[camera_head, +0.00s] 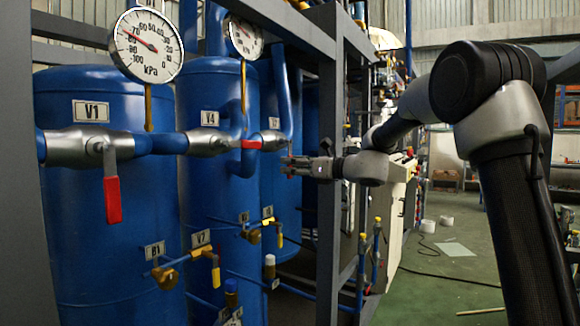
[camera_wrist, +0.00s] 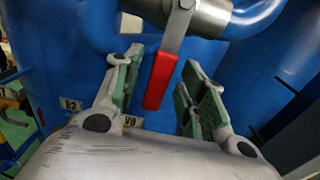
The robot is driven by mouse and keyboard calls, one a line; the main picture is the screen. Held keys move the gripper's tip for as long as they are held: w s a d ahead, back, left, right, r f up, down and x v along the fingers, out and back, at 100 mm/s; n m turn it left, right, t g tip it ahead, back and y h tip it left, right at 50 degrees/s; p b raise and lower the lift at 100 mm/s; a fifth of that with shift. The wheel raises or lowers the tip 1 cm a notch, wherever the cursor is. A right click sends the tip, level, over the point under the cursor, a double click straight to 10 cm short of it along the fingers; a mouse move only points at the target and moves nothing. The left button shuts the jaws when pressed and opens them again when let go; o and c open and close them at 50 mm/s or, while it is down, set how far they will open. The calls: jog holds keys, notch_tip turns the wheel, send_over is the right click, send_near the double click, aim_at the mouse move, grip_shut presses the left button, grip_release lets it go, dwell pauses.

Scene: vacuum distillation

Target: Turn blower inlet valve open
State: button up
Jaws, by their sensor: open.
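My gripper (camera_head: 288,166) is right of and a little below the valve in the head view. Its green-padded fingers are open, one pair on each side of the lever in the wrist view. Contact is not visible, and I cannot tell how deep the lever sits.
Another silver valve (camera_head: 92,147) with a hanging red lever (camera_head: 112,200) is at the left tank, V1. Two pressure gauges (camera_head: 147,45) (camera_head: 245,37) stand above. Smaller yellow-handled valves (camera_head: 205,255) are lower. A grey frame post (camera_head: 328,160) stands close behind my gripper.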

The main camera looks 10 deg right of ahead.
jog(key=shift+w+a, duration=0.35)
jog(key=shift+a, duration=0.15)
jog(key=shift+c, duration=0.5)
grip_shut()
